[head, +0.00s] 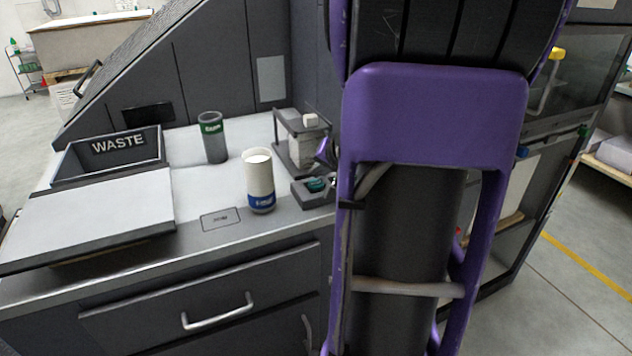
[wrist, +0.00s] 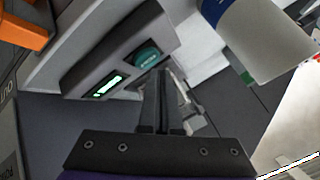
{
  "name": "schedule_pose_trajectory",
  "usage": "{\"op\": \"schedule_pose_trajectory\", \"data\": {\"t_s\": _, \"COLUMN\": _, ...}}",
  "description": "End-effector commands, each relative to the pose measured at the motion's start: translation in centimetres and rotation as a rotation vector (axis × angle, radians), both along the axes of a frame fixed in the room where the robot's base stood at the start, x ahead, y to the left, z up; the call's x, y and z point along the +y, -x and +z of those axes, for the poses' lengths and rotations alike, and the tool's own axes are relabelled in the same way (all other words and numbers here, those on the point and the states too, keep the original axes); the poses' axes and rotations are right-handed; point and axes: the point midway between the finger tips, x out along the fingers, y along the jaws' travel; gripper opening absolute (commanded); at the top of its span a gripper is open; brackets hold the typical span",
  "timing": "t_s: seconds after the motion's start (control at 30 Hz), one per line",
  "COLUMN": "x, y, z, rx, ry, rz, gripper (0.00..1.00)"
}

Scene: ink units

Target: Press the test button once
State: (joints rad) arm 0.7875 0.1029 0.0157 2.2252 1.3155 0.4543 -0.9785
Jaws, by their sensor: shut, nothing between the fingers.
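The test button is a round teal button (head: 316,185) on a small dark box (head: 300,195) at the right end of the counter, beside my arm. In the wrist view the button (wrist: 147,56) shows with faint lettering on the box's face (wrist: 120,62), near a lit green display (wrist: 107,87). My gripper (wrist: 161,72) is shut and empty. Its fingertips are close to the lower right edge of the button. I cannot tell if they touch the box or button. In the head view my arm hides most of the gripper.
A white cylinder with a blue band (head: 259,182) stands left of the box; it also shows in the wrist view (wrist: 258,38). A grey cylinder with a green band (head: 212,138), a WASTE bin (head: 108,170) and a small stand (head: 300,140) are behind and left.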

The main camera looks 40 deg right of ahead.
Motion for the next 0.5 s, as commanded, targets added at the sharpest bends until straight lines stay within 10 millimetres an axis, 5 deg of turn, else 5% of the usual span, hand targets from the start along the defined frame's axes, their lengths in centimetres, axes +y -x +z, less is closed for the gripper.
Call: {"op": "schedule_pose_trajectory", "data": {"t_s": 0.5, "x": 0.0, "y": -0.1, "z": 3.2, "rx": -0.001, "ry": 0.001, "rz": 0.001, "gripper": 0.00}}
